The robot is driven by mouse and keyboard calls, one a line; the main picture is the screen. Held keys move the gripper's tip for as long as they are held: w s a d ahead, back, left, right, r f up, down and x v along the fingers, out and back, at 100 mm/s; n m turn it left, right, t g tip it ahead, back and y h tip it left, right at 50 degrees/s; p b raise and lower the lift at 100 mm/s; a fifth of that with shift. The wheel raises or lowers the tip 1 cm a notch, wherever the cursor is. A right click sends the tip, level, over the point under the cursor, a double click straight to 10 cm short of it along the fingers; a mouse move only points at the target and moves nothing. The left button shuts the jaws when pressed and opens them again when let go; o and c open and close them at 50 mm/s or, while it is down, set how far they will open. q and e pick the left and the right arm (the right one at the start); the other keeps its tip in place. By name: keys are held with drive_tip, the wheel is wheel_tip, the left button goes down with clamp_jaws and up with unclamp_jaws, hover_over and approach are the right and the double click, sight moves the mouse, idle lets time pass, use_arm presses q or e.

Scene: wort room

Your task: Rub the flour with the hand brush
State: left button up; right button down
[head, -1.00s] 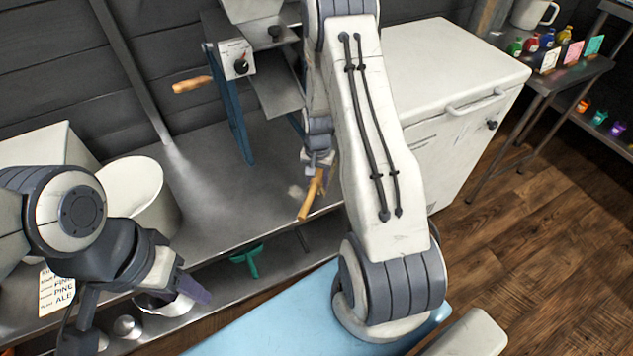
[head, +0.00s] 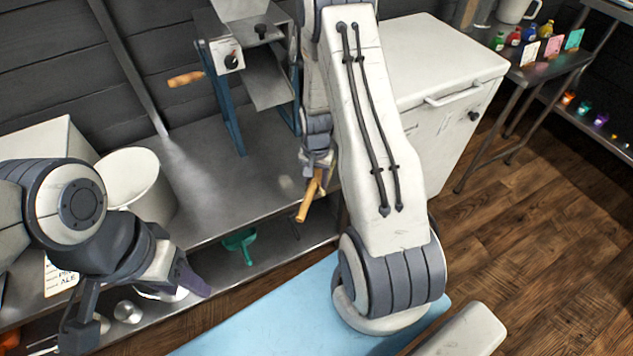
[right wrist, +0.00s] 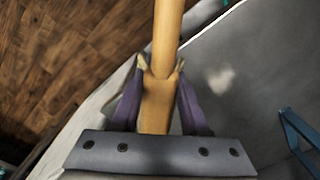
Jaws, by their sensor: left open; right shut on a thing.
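The hand brush (head: 307,202) shows as a wooden handle at the front edge of the steel counter, beside my right arm. My right gripper (head: 318,167) is shut on it. In the right wrist view the handle (right wrist: 167,35) runs between the purple fingers of the gripper (right wrist: 160,78); its bristles cannot be made out. A small pale patch, apparently the flour (head: 286,183), lies on the counter just left of the brush. It also shows in the right wrist view (right wrist: 220,79), right of the handle and apart from it. My left gripper (head: 192,283) is open and empty at lower left, before the counter.
The steel counter (head: 215,185) carries a mill (head: 229,62) with blue legs and a white bucket (head: 135,185). A green scoop (head: 240,243) lies on the lower shelf. A white chest (head: 440,65) stands right of my arm. Wooden floor at right is open.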

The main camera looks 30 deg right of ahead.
sight(316, 177)
drive_tip(key=shift+r+p, duration=2.1)
drive_tip(key=shift+r, duration=0.55)
